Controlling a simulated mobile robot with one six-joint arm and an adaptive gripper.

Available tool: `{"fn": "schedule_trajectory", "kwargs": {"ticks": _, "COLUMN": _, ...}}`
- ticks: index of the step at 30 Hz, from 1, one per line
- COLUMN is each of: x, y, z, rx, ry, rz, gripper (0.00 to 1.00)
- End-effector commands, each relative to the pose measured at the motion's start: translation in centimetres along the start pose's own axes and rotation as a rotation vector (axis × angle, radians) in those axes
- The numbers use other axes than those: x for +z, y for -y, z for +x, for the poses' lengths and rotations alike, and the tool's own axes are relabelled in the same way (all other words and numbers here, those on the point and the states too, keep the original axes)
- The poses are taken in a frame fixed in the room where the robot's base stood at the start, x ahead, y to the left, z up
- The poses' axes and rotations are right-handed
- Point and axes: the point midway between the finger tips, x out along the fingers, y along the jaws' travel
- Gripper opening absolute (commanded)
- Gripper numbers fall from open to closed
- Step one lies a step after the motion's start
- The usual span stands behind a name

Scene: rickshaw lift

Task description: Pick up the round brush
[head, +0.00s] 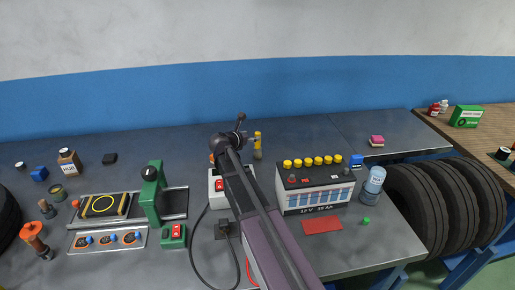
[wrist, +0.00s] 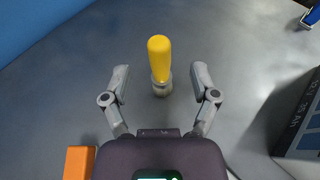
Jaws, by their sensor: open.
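The round brush has a yellow handle and a short grey lower end. It stands upright on the grey bench in the wrist view (wrist: 159,58) and shows just right of my arm's end in the head view (head: 258,140). My gripper (wrist: 160,76) is open, with one finger to the left and one to the right of the brush. Clear gaps show on both sides, and neither finger appears to touch it. In the head view my arm hides most of the gripper.
A car battery (head: 313,190) with yellow caps stands right of my arm; its side shows in the wrist view (wrist: 300,120). An orange block (wrist: 79,162) lies near the gripper's left. A water bottle (head: 372,186) and a green press (head: 152,195) stand farther off. Bench behind the brush is clear.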

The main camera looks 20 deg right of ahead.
Motion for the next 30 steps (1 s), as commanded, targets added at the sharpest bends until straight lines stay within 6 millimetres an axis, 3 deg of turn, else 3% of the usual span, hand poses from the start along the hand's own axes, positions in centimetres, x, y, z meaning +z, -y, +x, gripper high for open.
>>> {"fn": "schedule_trajectory", "kwargs": {"ticks": 5, "x": 0.0, "y": -0.1, "z": 0.7, "rx": 0.0, "ry": 0.0, "rz": 0.0, "gripper": 0.77}}
{"fn": "schedule_trajectory", "kwargs": {"ticks": 18, "x": 0.2, "y": -0.2, "z": 5.1, "rx": 0.0, "ry": 0.0, "rz": 0.001, "gripper": 0.77}}
{"fn": "schedule_trajectory", "kwargs": {"ticks": 30, "x": 0.3, "y": -0.1, "z": 5.2, "rx": 0.0, "ry": 0.0, "rz": 0.0, "gripper": 0.77}}
